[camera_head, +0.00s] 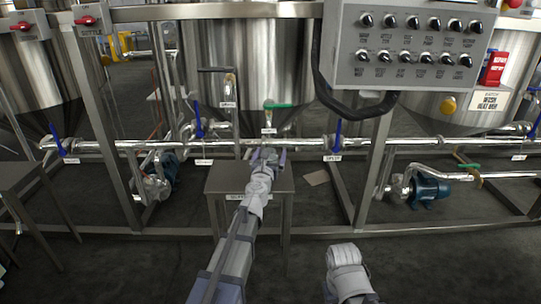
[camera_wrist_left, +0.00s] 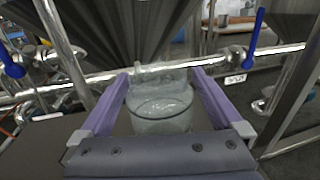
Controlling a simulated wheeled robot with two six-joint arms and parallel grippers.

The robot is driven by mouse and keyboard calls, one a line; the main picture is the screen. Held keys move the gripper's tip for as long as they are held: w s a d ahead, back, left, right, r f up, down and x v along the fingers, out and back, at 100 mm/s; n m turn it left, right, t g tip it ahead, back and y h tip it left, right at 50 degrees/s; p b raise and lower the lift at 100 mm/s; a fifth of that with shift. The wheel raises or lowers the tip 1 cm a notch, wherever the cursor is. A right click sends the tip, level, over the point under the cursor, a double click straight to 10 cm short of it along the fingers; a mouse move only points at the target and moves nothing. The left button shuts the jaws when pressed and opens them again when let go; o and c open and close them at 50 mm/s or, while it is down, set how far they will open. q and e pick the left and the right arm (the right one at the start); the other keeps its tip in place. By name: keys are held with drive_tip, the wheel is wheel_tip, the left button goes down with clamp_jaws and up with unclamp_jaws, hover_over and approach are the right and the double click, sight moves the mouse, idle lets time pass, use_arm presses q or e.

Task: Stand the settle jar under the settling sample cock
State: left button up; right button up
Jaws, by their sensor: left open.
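A clear glass jar (camera_wrist_left: 160,108) shows in the left wrist view, upright between the two purple fingers of my left gripper (camera_wrist_left: 160,90). The fingers are open on either side of it. In the head view my left gripper (camera_head: 267,154) is over the back edge of a small steel stand (camera_head: 222,181), and the jar is hardly discernible there. A cock with a green handle (camera_head: 277,106) is just above and behind the gripper, below the middle tank (camera_head: 262,60). Its tag is too small to read. Of my right arm only a link shows.
A steel pipe (camera_head: 405,141) with blue-handled valves (camera_head: 336,138) runs behind the stand. A control box (camera_head: 410,50) hangs at upper right. Frame posts flank the stand. Pumps (camera_head: 428,190) sit low on both sides. The front floor is clear.

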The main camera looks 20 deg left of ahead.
use_arm(q)
drive_tip(key=shift+r, duration=0.25)
drive_tip(key=s, duration=0.8)
drive_tip(key=s+d, duration=0.1)
drive_tip(key=s, duration=0.3)
drive_tip(key=shift+f, duration=0.1)
